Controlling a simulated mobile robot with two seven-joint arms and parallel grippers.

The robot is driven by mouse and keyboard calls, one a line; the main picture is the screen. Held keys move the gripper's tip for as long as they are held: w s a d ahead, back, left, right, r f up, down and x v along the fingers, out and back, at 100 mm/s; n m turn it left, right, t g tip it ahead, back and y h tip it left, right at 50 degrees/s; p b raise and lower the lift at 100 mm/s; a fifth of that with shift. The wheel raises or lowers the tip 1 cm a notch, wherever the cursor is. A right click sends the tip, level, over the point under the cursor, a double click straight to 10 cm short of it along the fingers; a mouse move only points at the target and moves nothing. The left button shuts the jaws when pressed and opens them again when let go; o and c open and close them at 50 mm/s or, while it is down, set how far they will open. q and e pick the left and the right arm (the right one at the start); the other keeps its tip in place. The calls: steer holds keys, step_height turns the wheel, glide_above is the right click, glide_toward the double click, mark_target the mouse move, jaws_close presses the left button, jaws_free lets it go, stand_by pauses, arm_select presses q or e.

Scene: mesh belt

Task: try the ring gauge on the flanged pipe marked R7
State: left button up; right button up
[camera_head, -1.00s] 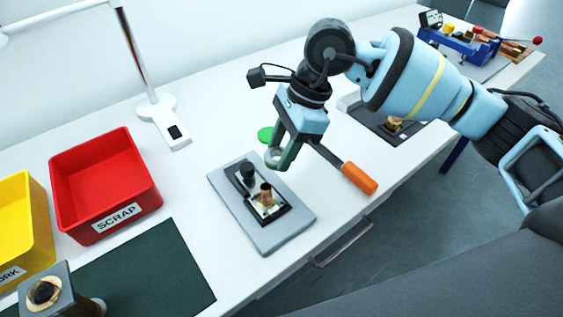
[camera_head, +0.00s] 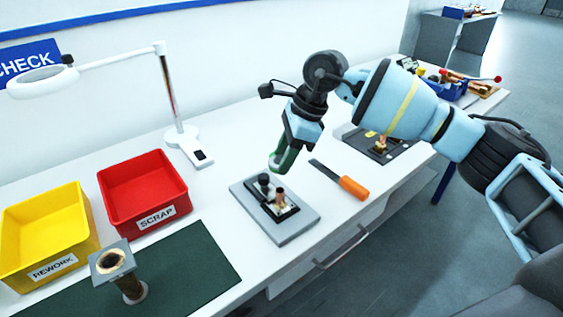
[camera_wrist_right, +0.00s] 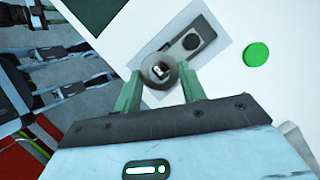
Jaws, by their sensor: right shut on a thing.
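My right gripper (camera_head: 280,162) is shut on a grey ring, the ring gauge (camera_wrist_right: 159,70), which sits between its green fingers in the right wrist view. A short copper-coloured pipe (camera_head: 281,196) stands upright on a dark holder on a grey plate (camera_head: 284,234). No R7 marking can be read. The ring is above the plate, apart from the pipe in the head view. In the wrist view something pale and brownish shows through the ring's hole; I cannot tell if ring and pipe are lined up. My left gripper is not in view.
A black knob (camera_head: 263,180) stands beside the pipe. An orange-handled tool (camera_head: 352,187) lies to the right. Red SCRAP (camera_head: 145,190) and yellow REWORK (camera_head: 45,230) bins, a square-topped piece (camera_head: 113,261) on a green mat (camera_head: 200,270), and a lamp (camera_head: 180,135) are left.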

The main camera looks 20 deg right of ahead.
mark_target(283, 189)
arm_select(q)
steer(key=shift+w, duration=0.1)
arm_select(e)
steer(key=shift+w, duration=0.1)
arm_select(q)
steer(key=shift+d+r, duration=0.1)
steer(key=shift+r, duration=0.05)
